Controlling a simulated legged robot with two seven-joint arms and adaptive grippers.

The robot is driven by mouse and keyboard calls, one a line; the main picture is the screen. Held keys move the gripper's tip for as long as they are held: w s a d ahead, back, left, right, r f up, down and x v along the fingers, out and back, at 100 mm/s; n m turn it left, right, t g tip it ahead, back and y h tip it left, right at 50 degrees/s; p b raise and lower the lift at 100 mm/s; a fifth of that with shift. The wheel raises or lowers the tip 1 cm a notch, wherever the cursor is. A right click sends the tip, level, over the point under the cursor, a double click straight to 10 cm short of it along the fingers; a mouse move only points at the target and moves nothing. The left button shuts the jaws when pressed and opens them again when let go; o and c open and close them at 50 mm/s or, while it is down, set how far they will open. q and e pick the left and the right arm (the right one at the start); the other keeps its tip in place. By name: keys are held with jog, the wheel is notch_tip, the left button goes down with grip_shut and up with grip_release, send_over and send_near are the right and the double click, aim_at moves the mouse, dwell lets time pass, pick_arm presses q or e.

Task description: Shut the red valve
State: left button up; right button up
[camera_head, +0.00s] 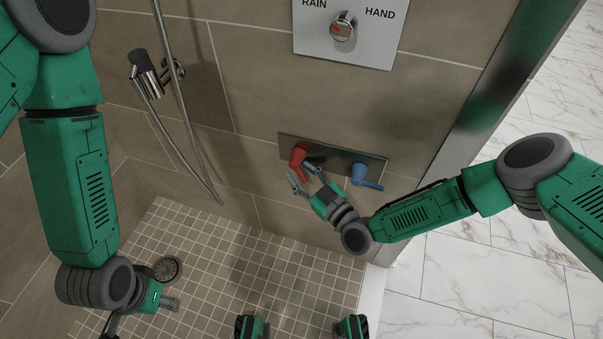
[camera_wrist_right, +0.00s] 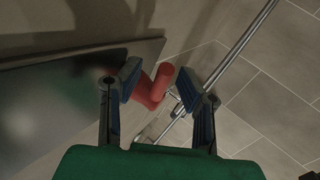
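The red valve (camera_head: 298,159) is a lever handle on a metal plate (camera_head: 335,160) on the shower wall. In the right wrist view the red valve (camera_wrist_right: 154,86) shows between my fingers, nearer the left one. My right gripper (camera_head: 304,176) is open at the red valve, with its fingers on either side of the handle's lower part. I cannot tell whether a finger touches it. My right gripper also shows in the right wrist view (camera_wrist_right: 158,85).
A blue valve (camera_head: 364,176) is on the same plate, right of the red one. A knob panel (camera_head: 345,32) is above. A hand shower (camera_head: 146,75) and its hose hang on the left wall. A drain (camera_head: 167,269) is in the tiled floor. A metal-edged wall end (camera_head: 450,140) stands at right.

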jog(key=shift+a, duration=0.25)
grip_shut()
jog(key=shift+d+f+b, duration=0.15)
jog(key=shift+f+b, duration=0.05)
jog(key=shift+b, duration=0.1)
pick_arm(q)
notch_tip(320, 180, down, 10)
jog(key=b, duration=0.8)
jog(key=shift+r+b, duration=0.25)
jog(key=shift+b, duration=0.15)
pick_arm(e)
jog(key=m+t, duration=0.1)
jog(key=a+m+t+y, duration=0.1)
jog(key=m+t, duration=0.1)
jog(key=shift+a+f+t+y, duration=0.15)
jog(key=shift+f+t+y, duration=0.15)
jog(key=shift+t, duration=0.1)
pick_arm(q)
jog(key=shift+a, duration=0.1)
pick_arm(e)
jog(key=shift+a, duration=0.1)
jog(key=shift+c, duration=0.4)
grip_release()
jog(key=shift+o, duration=0.4)
jog(key=shift+w+r, duration=0.1)
jog(key=shift+r, duration=0.1)
